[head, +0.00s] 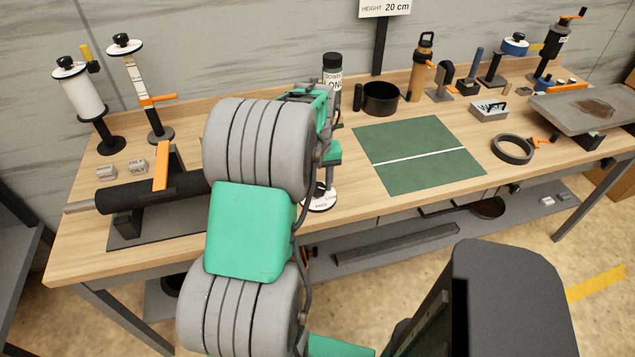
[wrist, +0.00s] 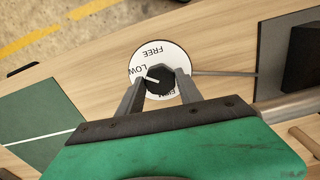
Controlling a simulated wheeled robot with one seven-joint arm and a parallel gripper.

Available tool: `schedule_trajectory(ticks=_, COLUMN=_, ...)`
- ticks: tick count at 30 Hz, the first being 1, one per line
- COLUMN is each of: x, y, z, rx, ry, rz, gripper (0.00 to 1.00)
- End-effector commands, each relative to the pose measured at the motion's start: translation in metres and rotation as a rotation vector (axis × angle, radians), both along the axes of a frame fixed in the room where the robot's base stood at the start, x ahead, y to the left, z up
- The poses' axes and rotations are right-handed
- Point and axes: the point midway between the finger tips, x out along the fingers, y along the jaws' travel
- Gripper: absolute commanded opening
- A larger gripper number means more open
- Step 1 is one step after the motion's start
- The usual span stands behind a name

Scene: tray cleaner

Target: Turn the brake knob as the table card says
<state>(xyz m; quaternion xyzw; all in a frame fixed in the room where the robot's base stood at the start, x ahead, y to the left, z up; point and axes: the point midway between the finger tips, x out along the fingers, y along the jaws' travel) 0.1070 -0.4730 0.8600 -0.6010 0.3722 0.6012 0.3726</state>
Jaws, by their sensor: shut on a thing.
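The brake knob (wrist: 158,80) is black with a white pointer line, on a round white dial plate (wrist: 178,53). The plate reads FREE and LOW; a third word is partly hidden behind my gripper. The pointer line points toward LOW. My gripper (wrist: 161,82) has one finger on each side of the knob and is shut on it. In the head view the dial plate (head: 320,204) shows beside my arm, which hides most of the gripper. A sign (head: 385,7) at the back reads HEIGHT 20 cm. I cannot tell which card is the table card.
A green mat (head: 415,180) with a white line lies right of the dial. A black pot (head: 381,98), an orange bottle (head: 420,65) and a grey tray (head: 575,120) stand beyond.

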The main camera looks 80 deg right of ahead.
Motion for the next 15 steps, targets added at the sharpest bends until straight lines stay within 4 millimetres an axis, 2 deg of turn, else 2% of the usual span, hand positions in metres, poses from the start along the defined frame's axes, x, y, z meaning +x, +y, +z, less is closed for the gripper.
schedule_trajectory(ticks=6, x=0.0, y=-0.0004, z=0.0007, rx=-0.001, ry=-0.001, rz=0.095, gripper=0.02)
schedule_trajectory(ticks=15, x=0.0, y=-0.0006, z=0.0007, rx=-0.002, ry=0.0, rz=0.139, gripper=0.02)
